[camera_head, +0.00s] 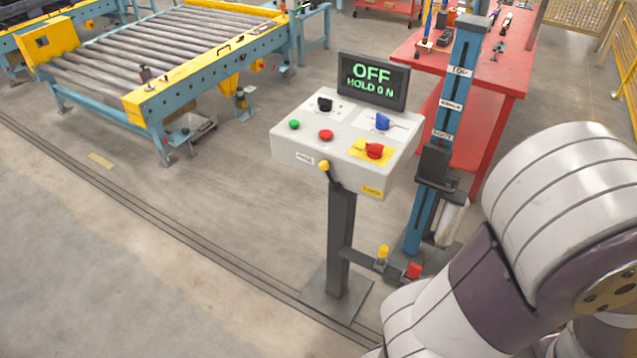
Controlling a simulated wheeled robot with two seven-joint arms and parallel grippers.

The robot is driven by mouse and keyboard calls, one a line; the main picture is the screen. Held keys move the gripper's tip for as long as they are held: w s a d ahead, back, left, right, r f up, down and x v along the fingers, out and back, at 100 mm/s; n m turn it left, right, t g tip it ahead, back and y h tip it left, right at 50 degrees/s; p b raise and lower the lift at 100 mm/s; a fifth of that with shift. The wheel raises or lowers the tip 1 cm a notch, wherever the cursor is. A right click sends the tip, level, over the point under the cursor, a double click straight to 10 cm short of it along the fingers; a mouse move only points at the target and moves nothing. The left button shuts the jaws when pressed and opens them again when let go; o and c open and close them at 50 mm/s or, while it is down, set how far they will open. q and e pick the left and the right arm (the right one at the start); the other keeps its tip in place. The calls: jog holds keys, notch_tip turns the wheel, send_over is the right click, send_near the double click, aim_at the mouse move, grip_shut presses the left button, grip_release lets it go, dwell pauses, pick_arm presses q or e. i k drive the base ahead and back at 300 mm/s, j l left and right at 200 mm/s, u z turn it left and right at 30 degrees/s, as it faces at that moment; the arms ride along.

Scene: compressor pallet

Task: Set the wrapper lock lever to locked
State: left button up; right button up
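The control box (300,143) stands on a dark post. On its front face is a small black lever with a yellow knob (324,165), which I take to be the wrapper lock lever. The knob points up and left, toward a small white label (304,158) too small to read surely. A yellow label (372,191) that seems to read LOCK is on the right of the same face. My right arm fills the lower right, but its gripper is not in view. My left gripper is not in view.
The display (373,80) reads OFF and HOLD 0 N. The box top has a green button (294,124), red button (326,135) and black, blue and red knobs. A blue column (458,90) and red table (510,75) stand right, a roller conveyor (170,45) left. Floor front-left is clear.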

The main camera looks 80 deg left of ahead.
aim_at(336, 187)
jog(key=k+u, duration=0.15)
jog(key=u, duration=2.65)
jog(key=k, duration=0.05)
